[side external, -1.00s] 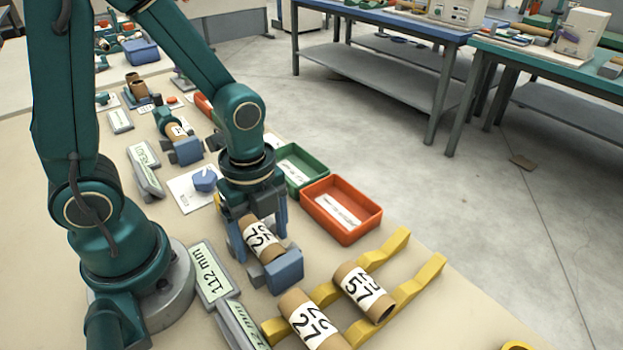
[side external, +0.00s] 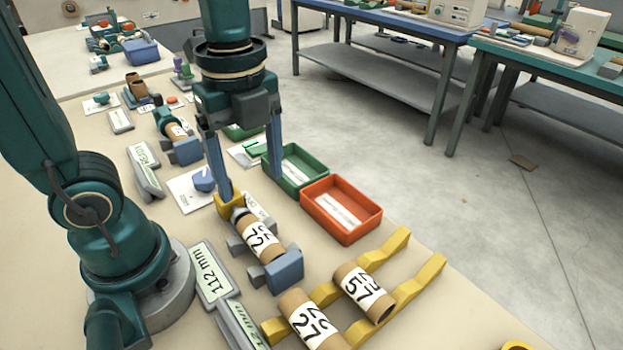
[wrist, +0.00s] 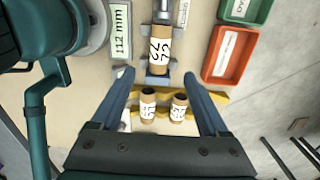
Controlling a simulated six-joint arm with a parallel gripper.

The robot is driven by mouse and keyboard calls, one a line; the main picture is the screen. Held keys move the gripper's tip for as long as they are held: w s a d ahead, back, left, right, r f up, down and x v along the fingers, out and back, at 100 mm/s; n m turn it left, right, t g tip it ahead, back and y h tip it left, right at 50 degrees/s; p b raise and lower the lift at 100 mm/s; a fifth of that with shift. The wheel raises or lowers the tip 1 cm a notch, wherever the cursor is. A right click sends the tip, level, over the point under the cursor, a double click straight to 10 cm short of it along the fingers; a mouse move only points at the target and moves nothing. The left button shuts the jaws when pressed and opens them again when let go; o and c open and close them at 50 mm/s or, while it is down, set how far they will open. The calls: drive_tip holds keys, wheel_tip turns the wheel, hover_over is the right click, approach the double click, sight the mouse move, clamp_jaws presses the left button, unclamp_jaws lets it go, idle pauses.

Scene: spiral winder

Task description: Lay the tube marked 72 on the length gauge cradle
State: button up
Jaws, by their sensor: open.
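The tube marked 72 (side external: 260,238) is a brown cardboard tube with a white label. It lies lengthwise on the length gauge cradle, between a yellow piece at its far end and a blue end block (side external: 285,270); grey cradle parts (side external: 236,246) show beside it. It also shows in the wrist view (wrist: 159,50), lying along the cradle. My gripper (side external: 251,188) is open and empty, raised above the tube and apart from it. In the wrist view its fingers (wrist: 158,78) are spread wide.
A yellow rack (side external: 405,290) at the front holds tubes marked 27 (side external: 308,320) and 57 (side external: 364,292). A display reading 112 mm (side external: 208,270) stands left of the cradle. An orange tray (side external: 341,235) and a green tray (side external: 305,160) sit along the right table edge.

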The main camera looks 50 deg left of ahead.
drive_tip(key=n+t, duration=0.2)
drive_tip(key=n, duration=0.4)
drive_tip(key=s+n+t, duration=0.1)
drive_tip(key=n, duration=0.5)
drive_tip(key=a+n+t, duration=0.1)
drive_tip(key=n+t, duration=0.1)
drive_tip(key=n, duration=0.4)
drive_tip(key=shift+s+r+t, duration=0.3)
drive_tip(key=shift+r, duration=0.1)
idle(0.7)
